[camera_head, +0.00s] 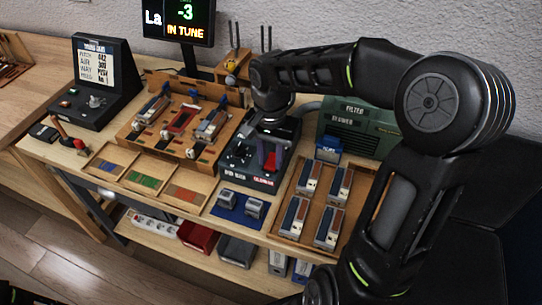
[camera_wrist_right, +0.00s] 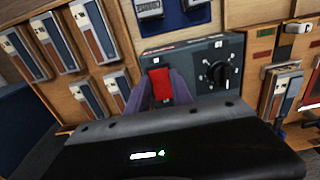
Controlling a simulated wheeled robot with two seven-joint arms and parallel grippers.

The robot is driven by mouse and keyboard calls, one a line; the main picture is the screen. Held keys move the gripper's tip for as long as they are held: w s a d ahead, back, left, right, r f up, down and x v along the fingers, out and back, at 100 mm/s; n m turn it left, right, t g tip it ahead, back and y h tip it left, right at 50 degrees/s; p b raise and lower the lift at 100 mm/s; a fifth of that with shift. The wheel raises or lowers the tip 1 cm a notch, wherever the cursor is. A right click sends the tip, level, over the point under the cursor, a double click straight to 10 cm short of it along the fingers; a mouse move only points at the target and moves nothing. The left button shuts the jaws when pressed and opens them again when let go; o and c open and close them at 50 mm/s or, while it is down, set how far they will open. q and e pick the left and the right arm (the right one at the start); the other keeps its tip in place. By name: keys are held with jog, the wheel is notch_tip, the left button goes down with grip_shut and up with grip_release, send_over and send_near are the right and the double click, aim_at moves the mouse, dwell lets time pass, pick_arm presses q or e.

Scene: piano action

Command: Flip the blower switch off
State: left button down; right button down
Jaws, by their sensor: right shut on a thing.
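A dark control box (camera_head: 236,172) stands at the middle of the bench, and it also shows in the right wrist view (camera_wrist_right: 212,52). It carries a red switch (camera_wrist_right: 160,84) and a round black knob (camera_wrist_right: 216,74). The red switch also shows partly in the head view (camera_head: 270,161). My right gripper (camera_wrist_right: 161,88) reaches down to the box from above. Its two purple-grey fingers are closed on the red switch, one on each side. The gripper body hides the near part of the box. My left gripper is not in view.
A tray (camera_head: 282,228) of several blue-and-brown blocks lies right of the box. A green unit (camera_head: 375,146) labelled FILTER BLOWER stands behind it. A wooden rack (camera_head: 160,148) with more parts is on the left. A blue mat (camera_head: 226,208) with two grey pieces lies in front.

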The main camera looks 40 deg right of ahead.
jog(key=p, duration=0.1)
jog(key=g+y+p, duration=0.1)
jog(key=p, duration=0.1)
jog(key=shift+w+d+r+y, duration=0.2)
jog(key=shift+r+y, duration=0.1)
jog(key=shift+r, duration=0.1)
jog(key=shift+d+f+g+y+p, duration=0.2)
jog(key=shift+g+y+p, duration=0.2)
jog(key=shift+p, duration=0.3)
jog(key=shift+f, duration=0.1)
jog(key=c, duration=1.1)
grip_release()
